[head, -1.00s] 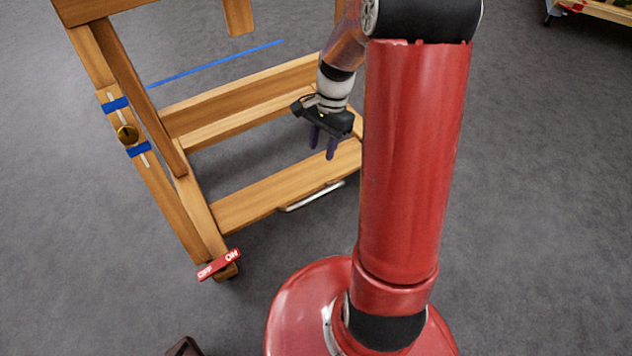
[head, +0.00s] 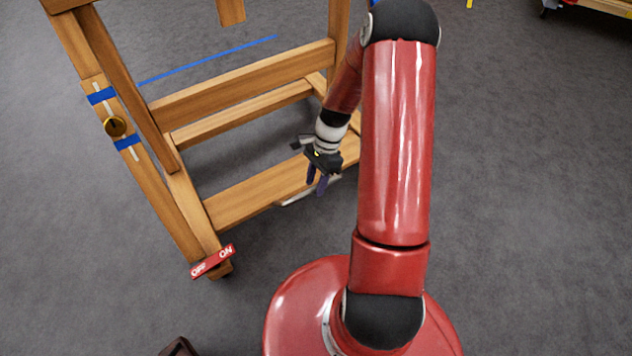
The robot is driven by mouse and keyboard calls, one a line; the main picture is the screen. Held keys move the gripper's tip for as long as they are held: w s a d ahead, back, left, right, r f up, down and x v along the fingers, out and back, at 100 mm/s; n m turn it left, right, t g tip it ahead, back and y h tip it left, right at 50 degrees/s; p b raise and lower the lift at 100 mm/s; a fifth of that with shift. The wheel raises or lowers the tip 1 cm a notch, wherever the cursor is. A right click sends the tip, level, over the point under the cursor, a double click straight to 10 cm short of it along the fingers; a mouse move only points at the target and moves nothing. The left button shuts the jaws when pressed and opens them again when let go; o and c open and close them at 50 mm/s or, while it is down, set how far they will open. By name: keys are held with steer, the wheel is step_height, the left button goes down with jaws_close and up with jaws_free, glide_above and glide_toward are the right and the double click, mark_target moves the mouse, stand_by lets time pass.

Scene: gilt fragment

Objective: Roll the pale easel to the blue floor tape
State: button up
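The pale wooden easel (head: 243,202) stands at the left and centre of the head view, its top cut off by the frame. A red OFF/ON brake tab (head: 212,262) sits at its near left foot, over a caster. A pale handle bar (head: 296,197) runs along its near lower crossbar, partly hidden by my gripper. My gripper (head: 317,183) points down in front of that crossbar, close to the bar. Its purple fingers look a little apart, and nothing shows between them. I cannot tell whether they touch the bar. The blue floor tape (head: 205,60) lies on the floor behind the easel.
A wooden cart or shelf (head: 597,6) is at the far right corner. A dark object (head: 180,347) is at the bottom edge. The grey floor (head: 535,190) at right is clear.

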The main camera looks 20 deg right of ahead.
steer(key=shift+f, duration=0.1)
jaws_close()
steer(key=shift+w+a, duration=0.1)
stand_by(0.3)
